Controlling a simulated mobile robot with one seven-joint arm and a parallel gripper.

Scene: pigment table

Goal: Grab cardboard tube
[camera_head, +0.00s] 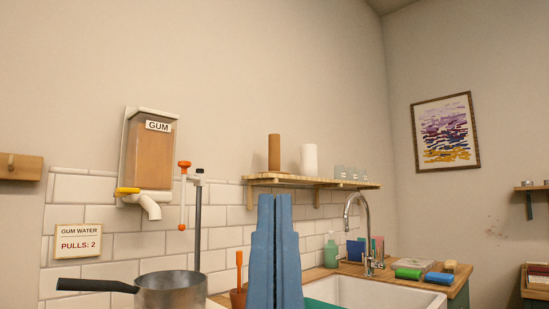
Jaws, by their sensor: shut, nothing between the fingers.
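A brown cardboard tube (274,153) stands upright on the left part of a wooden wall shelf (325,184). A white roll (309,160) stands to its right, a little apart from it. My gripper (275,200) is blue and points upward in the lower middle of the view. Its two fingers are together with nothing between them. How far the fingers are from the shelf in depth is hard to tell.
Glasses (352,173) stand on the shelf's right part. Below are a white sink (390,292), a curved faucet (362,230) and a green bottle (331,250). On the left are a metal pot (177,290) and a gum dispenser (148,160). The wall above the shelf is clear.

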